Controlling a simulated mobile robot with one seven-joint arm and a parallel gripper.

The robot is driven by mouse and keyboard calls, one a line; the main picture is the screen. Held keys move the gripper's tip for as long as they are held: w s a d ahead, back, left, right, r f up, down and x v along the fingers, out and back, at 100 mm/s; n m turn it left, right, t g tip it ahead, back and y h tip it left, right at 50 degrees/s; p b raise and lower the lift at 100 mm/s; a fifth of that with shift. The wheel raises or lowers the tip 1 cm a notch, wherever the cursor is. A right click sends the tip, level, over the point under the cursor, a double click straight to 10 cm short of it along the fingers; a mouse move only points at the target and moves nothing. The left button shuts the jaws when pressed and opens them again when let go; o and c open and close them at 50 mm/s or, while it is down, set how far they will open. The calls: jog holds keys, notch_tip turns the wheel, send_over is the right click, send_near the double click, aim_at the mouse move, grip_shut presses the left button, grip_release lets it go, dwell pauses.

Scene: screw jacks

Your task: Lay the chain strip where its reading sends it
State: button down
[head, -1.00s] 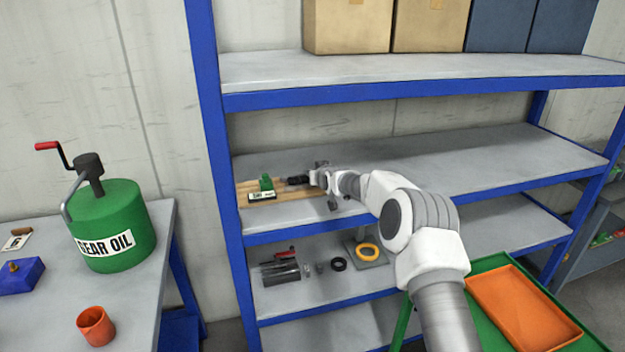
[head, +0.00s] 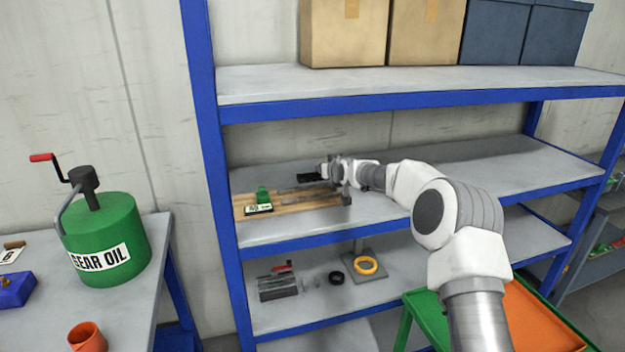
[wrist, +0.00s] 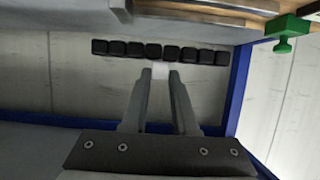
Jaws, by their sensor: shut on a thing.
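The chain strip (wrist: 160,52) is a row of several black blocks, level across the upper part of the wrist view. My gripper (wrist: 161,72) is shut on a pale tab at its middle. In the head view the dark strip (head: 309,177) shows just left of my gripper (head: 325,172), behind a wooden board (head: 322,200) on the middle shelf. The board carries a green clamp-like piece (head: 263,194), a small label plate (head: 258,209) and a long grey bar. The label's writing is too small to read. The green piece also shows in the wrist view (wrist: 289,30).
The blue-framed shelf (head: 400,210) has free room right of the board. Below are a dark block (head: 277,287), a black ring (head: 336,278) and a yellow ring (head: 366,265). A gear oil can (head: 105,240) stands on the left bench. A green cart with an orange tray (head: 540,320) is front right.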

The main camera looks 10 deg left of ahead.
jog(key=s+d+r, duration=0.1)
jog(key=d+r, duration=0.3)
jog(key=d, duration=0.3)
jog(key=shift+s+r+b, duration=0.3)
jog(key=shift+r, duration=0.05)
jog(key=shift+d, duration=0.1)
